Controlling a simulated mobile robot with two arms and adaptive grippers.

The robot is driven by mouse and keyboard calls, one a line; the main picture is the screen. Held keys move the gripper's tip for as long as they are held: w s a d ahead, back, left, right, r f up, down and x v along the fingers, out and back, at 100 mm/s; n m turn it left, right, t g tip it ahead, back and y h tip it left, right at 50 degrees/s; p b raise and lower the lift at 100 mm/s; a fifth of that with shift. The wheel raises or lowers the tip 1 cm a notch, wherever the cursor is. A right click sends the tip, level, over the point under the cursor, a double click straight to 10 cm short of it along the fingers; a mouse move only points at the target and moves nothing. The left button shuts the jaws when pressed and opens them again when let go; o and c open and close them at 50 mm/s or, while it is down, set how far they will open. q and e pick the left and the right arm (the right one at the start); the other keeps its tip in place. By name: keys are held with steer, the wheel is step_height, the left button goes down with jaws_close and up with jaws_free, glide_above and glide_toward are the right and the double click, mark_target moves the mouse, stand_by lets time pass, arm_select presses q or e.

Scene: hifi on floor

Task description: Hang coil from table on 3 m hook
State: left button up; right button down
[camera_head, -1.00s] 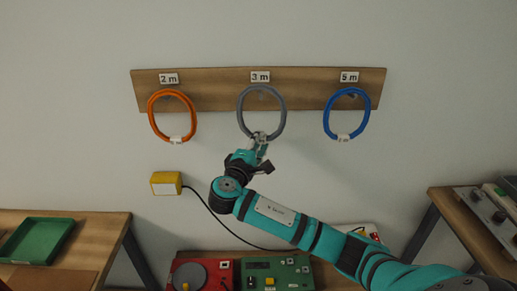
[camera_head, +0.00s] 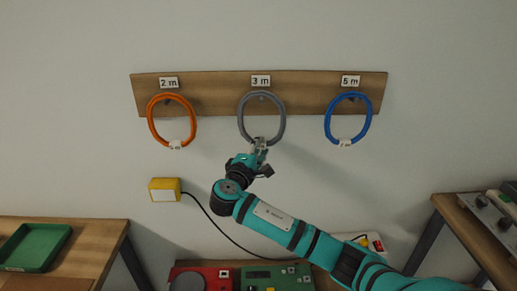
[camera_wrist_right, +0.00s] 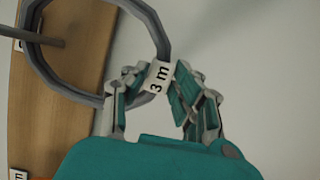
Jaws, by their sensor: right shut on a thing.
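The grey coil (camera_head: 241,121) is upright in front of the wooden board, below the 3 m sign (camera_head: 261,81). My right gripper (camera_head: 259,146) is shut on its bottom edge; the coil (camera_wrist_right: 78,93) and its white 3 m tag (camera_wrist_right: 159,77) show at the fingers (camera_wrist_right: 158,95) in the right wrist view. The 3 m hook (camera_wrist_right: 45,40) is a grey rod that appears inside the coil's opening, near its top. I cannot tell whether the coil rests on it. My left gripper is not in view.
An orange coil (camera_head: 151,124) hangs left under 2 m, a blue coil (camera_head: 328,121) right under 5 m, on the same board (camera_head: 220,97). Below are a yellow box (camera_head: 165,190) with a cable, tables at both sides, and red and green devices (camera_head: 262,276). Wall space between coils is clear.

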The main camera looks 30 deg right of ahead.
steer(key=c, duration=1)
jaws_free()
steer(key=shift+f, duration=0.1)
steer(key=v, duration=1.2)
steer(key=shift+f+b, duration=2.3)
steer(key=shift+f, duration=1.25)
steer(key=shift+s+a+p, duration=0.75)
steer(key=shift+s+a, duration=0.3)
steer(key=shift+s, duration=0.65)
steer(key=shift+s+a+p, duration=0.75)
steer(key=shift+s+a, duration=0.35)
steer(key=shift+s, duration=0.65)
steer(key=shift+s+a+p, duration=0.75)
steer(key=shift+s+a, duration=0.3)
steer(key=shift+s, duration=0.65)
